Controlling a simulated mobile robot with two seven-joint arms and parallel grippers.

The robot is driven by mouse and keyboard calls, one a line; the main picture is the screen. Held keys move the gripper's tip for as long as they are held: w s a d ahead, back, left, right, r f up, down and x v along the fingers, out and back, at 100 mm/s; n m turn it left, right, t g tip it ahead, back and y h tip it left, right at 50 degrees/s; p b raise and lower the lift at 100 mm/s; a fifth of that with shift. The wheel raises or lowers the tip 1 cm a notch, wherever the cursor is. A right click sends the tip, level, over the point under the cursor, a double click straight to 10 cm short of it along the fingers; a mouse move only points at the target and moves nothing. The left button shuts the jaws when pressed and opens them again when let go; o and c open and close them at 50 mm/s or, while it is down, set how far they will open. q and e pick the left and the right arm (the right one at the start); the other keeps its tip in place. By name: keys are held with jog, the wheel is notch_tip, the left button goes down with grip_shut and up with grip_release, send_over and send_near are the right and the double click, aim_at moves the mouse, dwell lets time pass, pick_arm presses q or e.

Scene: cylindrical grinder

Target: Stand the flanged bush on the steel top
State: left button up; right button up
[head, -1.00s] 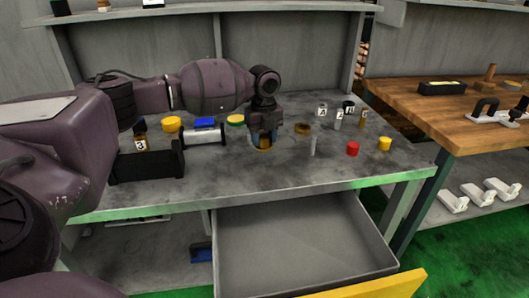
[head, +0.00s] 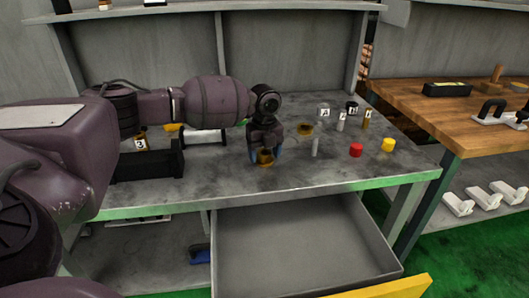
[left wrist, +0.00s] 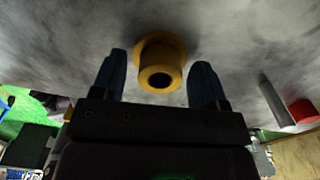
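The brass-yellow flanged bush (head: 264,158) is upright at the steel top (head: 330,170), near its middle. In the left wrist view the bush (left wrist: 160,62) has its bore end towards the camera and its wider flange on the side of the steel. My left gripper (head: 265,154) points down over it. In the left wrist view its two dark fingers (left wrist: 160,75) are apart on either side of the bush, with a visible gap on each side. Full contact under the flange is hidden. My right gripper is not in view.
A grey pin (head: 315,147), a red cap (head: 356,150) and a yellow cap (head: 388,145) stand to the right. A brown-yellow disc (head: 305,129) and several labelled pieces are behind. A black block (head: 150,163) is at left. An open drawer (head: 300,245) lies below the front edge.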

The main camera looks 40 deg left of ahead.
pick_arm(q)
notch_tip(320, 180, up, 12)
jog(key=p, duration=0.2)
jog(key=shift+r+p, duration=0.15)
jog(key=shift+p, duration=0.2)
dwell(0.7)
